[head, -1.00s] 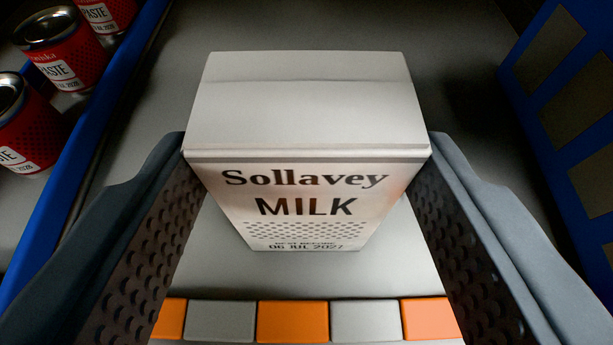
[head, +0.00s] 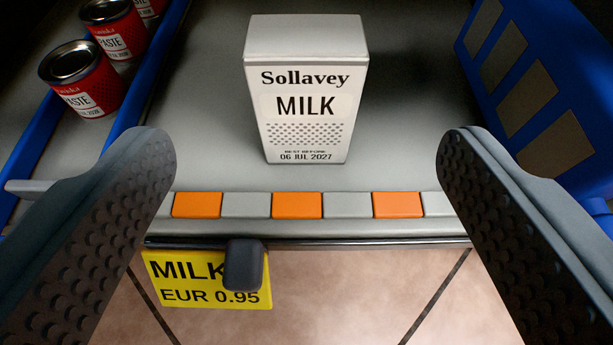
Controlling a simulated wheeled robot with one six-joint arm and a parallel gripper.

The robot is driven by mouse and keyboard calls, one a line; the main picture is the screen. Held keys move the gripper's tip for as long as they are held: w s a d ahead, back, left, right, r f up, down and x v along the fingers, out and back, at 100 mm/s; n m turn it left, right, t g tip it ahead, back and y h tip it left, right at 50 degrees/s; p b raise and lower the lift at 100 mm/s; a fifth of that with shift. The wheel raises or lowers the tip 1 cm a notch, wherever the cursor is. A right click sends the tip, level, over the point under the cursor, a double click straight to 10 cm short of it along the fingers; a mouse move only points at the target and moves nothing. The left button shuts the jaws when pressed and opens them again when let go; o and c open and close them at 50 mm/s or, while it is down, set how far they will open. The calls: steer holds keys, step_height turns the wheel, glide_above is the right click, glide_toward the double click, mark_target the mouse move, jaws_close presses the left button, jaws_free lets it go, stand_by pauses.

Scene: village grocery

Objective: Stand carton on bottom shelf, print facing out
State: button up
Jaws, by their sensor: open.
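The white milk carton (head: 306,90) stands upright on the grey shelf (head: 400,120), a little behind its front edge. Its printed face, reading "Sollavey MILK" and "06 JUL 2027", faces out toward me. My gripper (head: 305,150) is open, with one dark studded finger well to the left of the carton and the other well to the right. Neither finger touches the carton, and the fingers are nearer to me than it is.
Orange and grey blocks (head: 297,205) line the shelf's front edge. A yellow tag (head: 205,280) reading "MILK EUR 0.95" hangs below it, partly covered by a dark piece. Red paste cans (head: 85,80) stand behind a blue divider at left. A blue slotted panel (head: 530,70) bounds the right.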

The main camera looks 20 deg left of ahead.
steer(key=v, duration=0.4)
stand_by(0.5)
